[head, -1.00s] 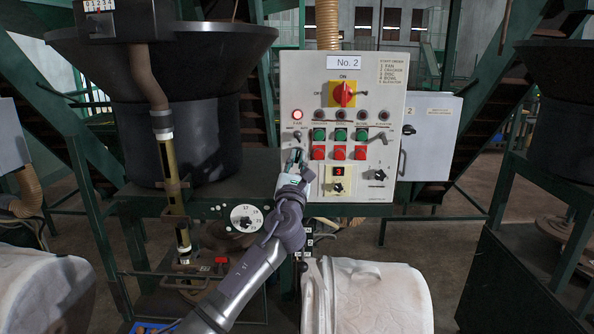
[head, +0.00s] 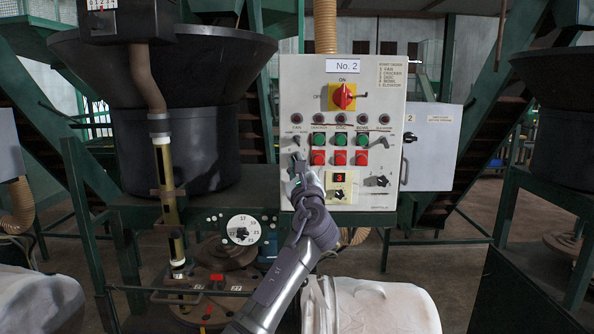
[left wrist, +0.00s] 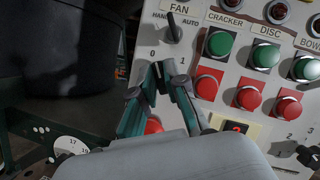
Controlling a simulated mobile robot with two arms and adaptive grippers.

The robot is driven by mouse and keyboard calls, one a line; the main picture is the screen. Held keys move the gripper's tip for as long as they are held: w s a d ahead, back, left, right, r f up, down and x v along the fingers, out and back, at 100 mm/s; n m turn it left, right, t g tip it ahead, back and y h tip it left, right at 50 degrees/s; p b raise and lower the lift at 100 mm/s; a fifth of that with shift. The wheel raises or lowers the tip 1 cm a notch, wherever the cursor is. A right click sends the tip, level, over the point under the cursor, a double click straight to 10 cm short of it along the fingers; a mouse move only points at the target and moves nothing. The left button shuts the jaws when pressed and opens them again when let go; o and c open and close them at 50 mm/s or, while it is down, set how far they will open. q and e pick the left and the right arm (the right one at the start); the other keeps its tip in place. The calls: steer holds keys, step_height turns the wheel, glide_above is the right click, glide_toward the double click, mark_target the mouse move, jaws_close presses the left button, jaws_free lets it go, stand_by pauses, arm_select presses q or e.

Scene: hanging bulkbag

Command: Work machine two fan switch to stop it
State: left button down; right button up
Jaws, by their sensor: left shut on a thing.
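The No. 2 control panel (head: 391,100) faces me in the head view. Its fan lamp (head: 297,118) at the left of the lamp row is dark. In the left wrist view, the fan column has a black hand/auto selector (left wrist: 173,30). Below it, a small dark fan switch (left wrist: 167,70) marked 0 and 1 is mostly hidden between my fingertips. My left gripper (head: 298,164) is shut on this switch, and its teal fingers also show in the left wrist view (left wrist: 166,76). I cannot make out which mark the switch points to. My right gripper is not in view.
Green buttons (head: 340,139) and red buttons (head: 340,158) lie just right of the gripper. A red and yellow main switch (head: 342,97) is above. A dark hopper (head: 180,150) stands left, and a white bag (head: 375,308) hangs below the panel.

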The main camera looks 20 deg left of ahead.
arm_select(q)
steer(key=shift+n, duration=0.3)
steer(key=c, duration=1.2)
jaws_free()
steer(key=v, duration=1.2)
steer(key=shift+d, duration=0.15)
